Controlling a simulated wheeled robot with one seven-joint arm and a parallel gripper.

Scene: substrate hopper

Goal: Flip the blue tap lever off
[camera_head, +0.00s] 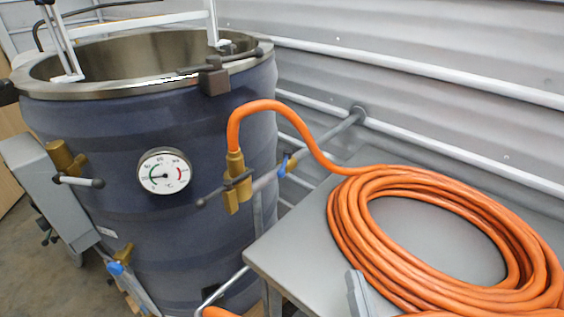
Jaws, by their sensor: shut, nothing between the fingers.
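A small blue lever (287,165) sits on the grey pipe to the right of the dark blue tank, just right of the brass hose fitting (236,190). A second blue part (116,268) shows at a brass tap low on the tank's left side. I cannot tell from this view which of the two is the tap lever named, or how either is set. My gripper is not clearly in view.
The tank (200,230) has a round dial (164,171) and an open steel rim. A thick orange hose (345,225) runs from the brass fitting to a coil on the grey table (290,240). A grey piece (357,294) stands at the table's front. White rails line the wall.

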